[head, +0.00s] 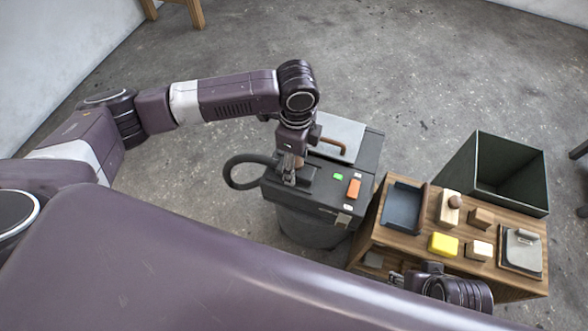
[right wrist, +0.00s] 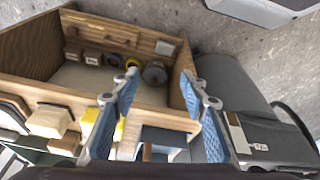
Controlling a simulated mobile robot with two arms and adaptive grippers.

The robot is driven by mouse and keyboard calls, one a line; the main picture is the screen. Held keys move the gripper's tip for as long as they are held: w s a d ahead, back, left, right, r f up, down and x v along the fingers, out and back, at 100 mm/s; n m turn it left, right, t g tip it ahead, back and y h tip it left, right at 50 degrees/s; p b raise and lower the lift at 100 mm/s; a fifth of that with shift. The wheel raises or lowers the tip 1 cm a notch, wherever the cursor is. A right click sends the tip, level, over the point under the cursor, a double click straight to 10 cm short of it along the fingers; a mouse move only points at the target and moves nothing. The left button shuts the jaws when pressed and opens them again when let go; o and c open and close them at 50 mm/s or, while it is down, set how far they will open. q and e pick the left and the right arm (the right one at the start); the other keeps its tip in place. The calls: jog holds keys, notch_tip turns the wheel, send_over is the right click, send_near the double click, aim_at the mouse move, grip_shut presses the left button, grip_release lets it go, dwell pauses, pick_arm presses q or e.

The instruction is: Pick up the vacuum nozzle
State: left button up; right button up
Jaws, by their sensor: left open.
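A dark vacuum (head: 362,160) with a grey drum stands on the floor at the centre of the head view. Its black hose (head: 232,172) loops out on the left side. My left gripper (head: 289,176) is open and points down over the left part of the vacuum's top, near the hose. I cannot clearly make out the nozzle; the left gripper and wrist cover part of that area. My right gripper (right wrist: 160,115) has its blue-padded fingers spread apart with nothing held between them. The vacuum also shows at the right of the right wrist view (right wrist: 228,82).
A wooden cart (head: 388,238) right of the vacuum carries a dark tray (head: 404,207), a yellow block (head: 443,244), and several other blocks. A dark open bin (head: 478,150) stands behind it. The right wrist view shows an open compartment (right wrist: 75,78) holding small items.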

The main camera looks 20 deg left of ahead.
pick_arm(q)
jog(key=shift+f, duration=0.35)
pick_arm(e)
jog(key=shift+s+r, duration=0.1)
jog(key=shift+r, duration=0.35)
pick_arm(q)
jog(key=shift+c, duration=0.6)
jog(key=c, duration=1.2)
jog(key=shift+r, duration=0.2)
jog(key=shift+r, duration=0.25)
notch_tip(320, 180, up, 8)
jog(key=p, duration=0.2)
jog(key=shift+p, duration=0.35)
jog(key=shift+r+p, duration=1.25)
jog(key=shift+r, duration=4.35)
pick_arm(e)
jog(key=s+f+g, duration=0.1)
jog(key=s+f, duration=0.2)
jog(key=f, duration=1.4)
jog(key=shift+f, duration=0.3)
jog(key=shift+s+d, duration=0.1)
